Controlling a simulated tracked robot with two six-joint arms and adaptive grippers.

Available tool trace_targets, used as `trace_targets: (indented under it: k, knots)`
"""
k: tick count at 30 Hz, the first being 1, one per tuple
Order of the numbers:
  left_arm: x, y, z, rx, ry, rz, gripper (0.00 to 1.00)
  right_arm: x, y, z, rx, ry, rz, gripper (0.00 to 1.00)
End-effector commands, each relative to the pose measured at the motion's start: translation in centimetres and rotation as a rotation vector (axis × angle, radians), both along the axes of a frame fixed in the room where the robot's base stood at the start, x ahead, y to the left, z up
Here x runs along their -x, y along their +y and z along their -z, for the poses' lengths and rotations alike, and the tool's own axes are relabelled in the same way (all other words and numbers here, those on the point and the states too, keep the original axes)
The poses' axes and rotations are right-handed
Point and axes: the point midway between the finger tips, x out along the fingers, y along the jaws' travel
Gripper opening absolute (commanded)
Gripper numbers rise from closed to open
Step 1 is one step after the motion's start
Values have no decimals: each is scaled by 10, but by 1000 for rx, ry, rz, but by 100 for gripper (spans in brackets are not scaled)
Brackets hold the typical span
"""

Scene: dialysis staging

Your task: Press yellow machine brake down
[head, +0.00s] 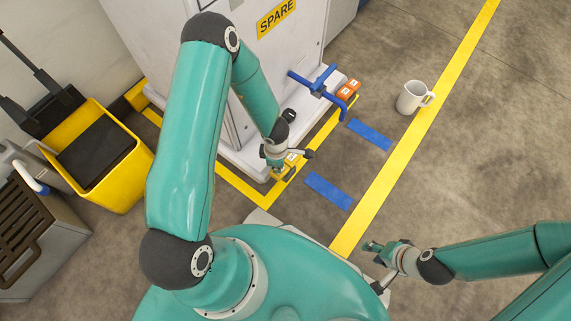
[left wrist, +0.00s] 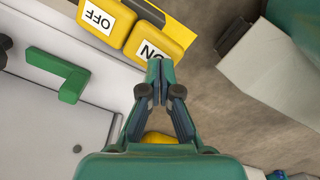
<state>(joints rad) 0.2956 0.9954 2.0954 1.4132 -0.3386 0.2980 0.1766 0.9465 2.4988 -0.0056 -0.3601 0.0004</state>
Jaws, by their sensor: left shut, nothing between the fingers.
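The yellow machine brake has two pedals, an OFF pedal (left wrist: 97,19) and an ON pedal (left wrist: 150,44), side by side in the left wrist view. In the head view the yellow brake (head: 291,160) is low at the white machine's front corner, partly hidden by my left gripper (head: 277,169). The left gripper is shut and empty; in the left wrist view its fingertips (left wrist: 160,66) overlap the lower edge of the ON pedal. I cannot tell whether they touch it. My right gripper (head: 371,246) is at the lower right, away from the machine; its finger opening is unclear.
The white machine (head: 285,50) bears a SPARE label. A blue handle (head: 318,82) and orange pedals (head: 348,89) are on its right side. A white mug (head: 412,97) stands on the floor. A yellow bucket (head: 120,185) is at left. A green bracket (left wrist: 66,75) shows in the wrist view.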

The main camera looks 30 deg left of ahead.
Motion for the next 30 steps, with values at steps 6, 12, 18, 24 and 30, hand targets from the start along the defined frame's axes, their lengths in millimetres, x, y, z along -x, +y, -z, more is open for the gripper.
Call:
trace_targets:
  k: [6,12,18,24,30]
  knots:
    - [0,0,0,0,0,0,0,0,0,0,0,0,0,40]
    - [0,0,4,0,0,0,0,0,0,3,0,0,0,40]
    - [0,0,10,0,0,0,0,0,0,8,0,0,0,40]
    - [0,0,16,0,0,0,0,0,0,12,0,0,0,40]
    - [0,0,22,0,0,0,0,0,0,16,0,0,0,40]
